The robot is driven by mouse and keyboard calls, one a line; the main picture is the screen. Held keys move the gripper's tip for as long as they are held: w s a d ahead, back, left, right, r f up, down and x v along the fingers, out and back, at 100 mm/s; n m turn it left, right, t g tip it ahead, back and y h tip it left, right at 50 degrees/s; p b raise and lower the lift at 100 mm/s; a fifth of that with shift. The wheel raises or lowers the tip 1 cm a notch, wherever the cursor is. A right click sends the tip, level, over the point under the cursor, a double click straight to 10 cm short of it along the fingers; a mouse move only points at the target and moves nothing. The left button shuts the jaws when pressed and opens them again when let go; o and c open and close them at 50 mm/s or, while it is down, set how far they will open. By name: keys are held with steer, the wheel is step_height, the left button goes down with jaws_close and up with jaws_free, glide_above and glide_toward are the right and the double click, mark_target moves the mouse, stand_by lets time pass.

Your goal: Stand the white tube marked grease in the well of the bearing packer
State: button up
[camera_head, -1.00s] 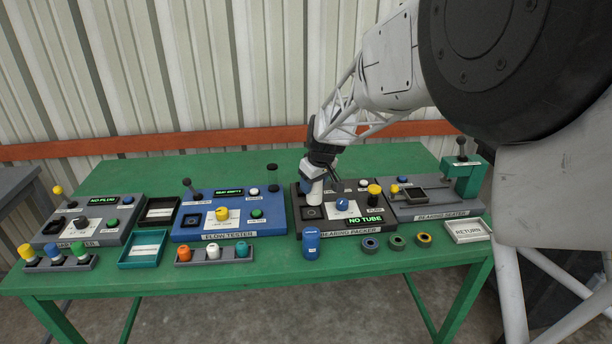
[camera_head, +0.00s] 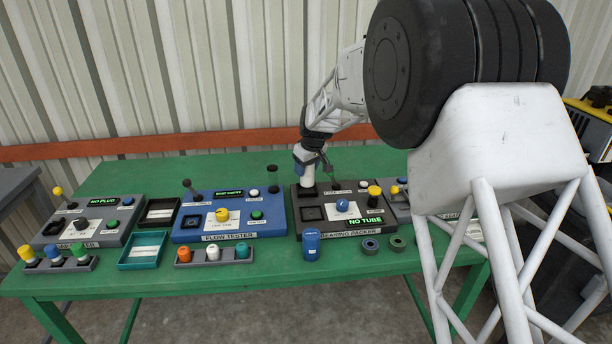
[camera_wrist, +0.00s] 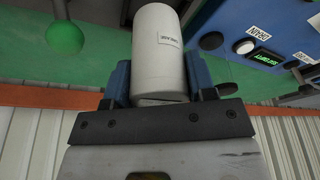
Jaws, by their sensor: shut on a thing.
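My gripper (camera_head: 306,160) is shut on the white tube (camera_head: 307,177), which hangs below it, roughly upright, over the back left of the bearing packer (camera_head: 352,231). The packer's display (camera_head: 366,222) reads NO TUBE.
A blue tube (camera_head: 311,243) stands in front of the packer, beside dark rings (camera_head: 371,244). The blue flow tester (camera_head: 228,216) is at the packer's left. My arm hides most of the bearing seater at right.

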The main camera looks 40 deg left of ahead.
mark_target(306, 175)
steer(key=shift+w+a, duration=0.25)
steer(key=shift+a, duration=0.05)
steer(key=shift+f, duration=1.75)
steer(key=shift+f, duration=0.1)
steer(key=o, duration=1.1)
steer(key=shift+f, duration=0.1)
steer(key=shift+o, duration=0.2)
steer(key=v, duration=1.2)
